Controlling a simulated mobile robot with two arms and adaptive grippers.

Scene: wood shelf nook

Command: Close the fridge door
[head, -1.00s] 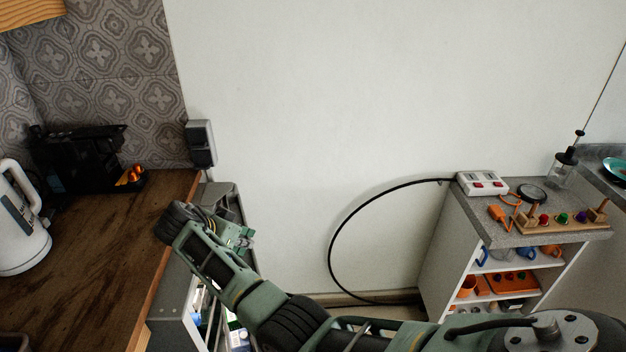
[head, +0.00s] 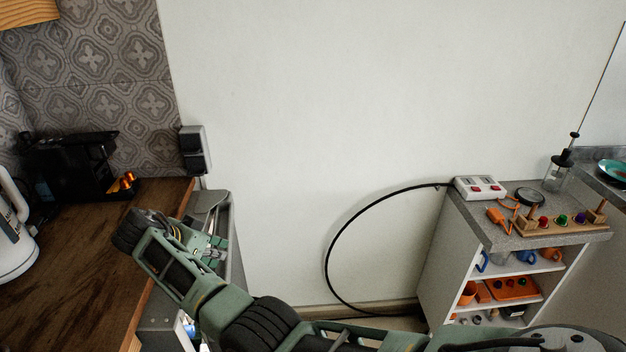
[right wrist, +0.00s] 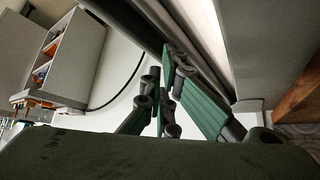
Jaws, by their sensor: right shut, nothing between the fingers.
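The fridge door (head: 222,206) is a grey panel standing ajar beside the wooden counter in the head view. The fridge (head: 160,338) is under the counter, and a narrow part of its lit inside shows below my arm. My right gripper (head: 216,247) is shut and empty, close to the inner side of the door; I cannot tell whether it touches. Its fingers show in the right wrist view (right wrist: 172,58), near pale and grey panels. My right arm hides much of the fridge opening. My left gripper is not in view.
The wooden counter (head: 75,260) at left carries a white kettle (head: 12,235) and a black coffee machine (head: 75,165). A white shelf unit (head: 440,255) stands at right, with a black cable (head: 330,240) looping from it. The white wall closes off the back.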

